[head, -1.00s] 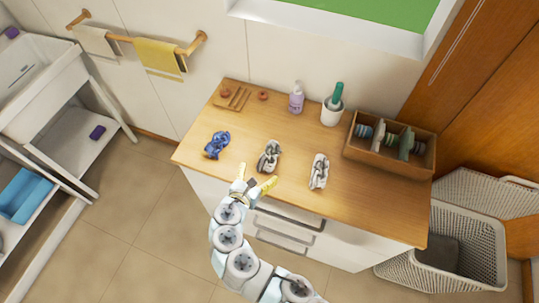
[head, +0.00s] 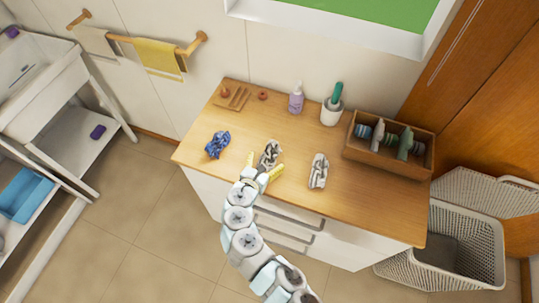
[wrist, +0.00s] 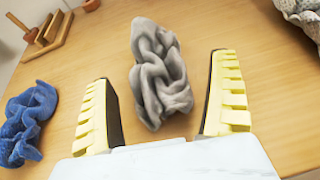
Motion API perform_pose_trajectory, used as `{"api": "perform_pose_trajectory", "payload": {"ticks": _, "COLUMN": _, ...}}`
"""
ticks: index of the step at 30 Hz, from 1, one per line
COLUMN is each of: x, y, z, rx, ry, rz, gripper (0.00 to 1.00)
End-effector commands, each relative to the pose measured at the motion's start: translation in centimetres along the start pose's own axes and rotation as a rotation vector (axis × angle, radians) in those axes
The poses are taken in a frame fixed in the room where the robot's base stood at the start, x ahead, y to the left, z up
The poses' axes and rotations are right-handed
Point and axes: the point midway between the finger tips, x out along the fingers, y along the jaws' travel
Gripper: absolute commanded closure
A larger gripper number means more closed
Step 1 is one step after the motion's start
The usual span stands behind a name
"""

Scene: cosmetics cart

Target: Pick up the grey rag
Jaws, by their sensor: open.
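The grey rag (head: 270,154) lies crumpled on the wooden counter between a blue rag and a paler rag. In the wrist view the grey rag (wrist: 160,75) is ahead of my gripper (wrist: 160,105), between the lines of its two yellow-padded fingers. My gripper (head: 261,169) is open and empty, at the near side of the grey rag in the head view. The rag's near end reaches toward the space between the fingers. I cannot tell whether the fingers touch the counter.
A blue rag (head: 217,144) lies left and a pale patterned rag (head: 318,171) lies right on the counter (head: 370,208). A purple bottle (head: 296,99), a white cup (head: 331,114) with a green-handled item and a wooden box (head: 359,153) stand behind. The counter's right front is clear.

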Motion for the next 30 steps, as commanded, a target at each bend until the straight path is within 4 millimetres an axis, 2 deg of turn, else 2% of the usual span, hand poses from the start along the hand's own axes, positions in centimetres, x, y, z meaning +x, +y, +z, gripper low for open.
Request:
{"api": "perform_pose_trajectory", "payload": {"ticks": 9, "x": 2.8, "y": 0.0, "z": -0.2, "rx": 0.000, "ry": 0.001, "rz": -0.001, "gripper": 0.09}}
{"api": "perform_pose_trajectory", "payload": {"ticks": 18, "x": 3.1, "y": 0.1, "z": -0.3, "rx": -0.001, "ry": 0.001, "rz": 0.001, "gripper": 0.09}}
{"api": "perform_pose_trajectory", "payload": {"ticks": 19, "x": 3.1, "y": 0.1, "z": -0.3, "rx": -0.001, "ry": 0.001, "rz": 0.001, "gripper": 0.11}}
{"api": "perform_pose_trajectory", "payload": {"ticks": 24, "x": 3.1, "y": 0.1, "z": -0.3, "rx": 0.000, "ry": 0.001, "rz": 0.001, "gripper": 0.57}}
{"api": "perform_pose_trajectory", "payload": {"ticks": 30, "x": 3.1, "y": 0.1, "z": -0.2, "rx": 0.000, "ry": 0.001, "rz": 0.001, "gripper": 0.58}}
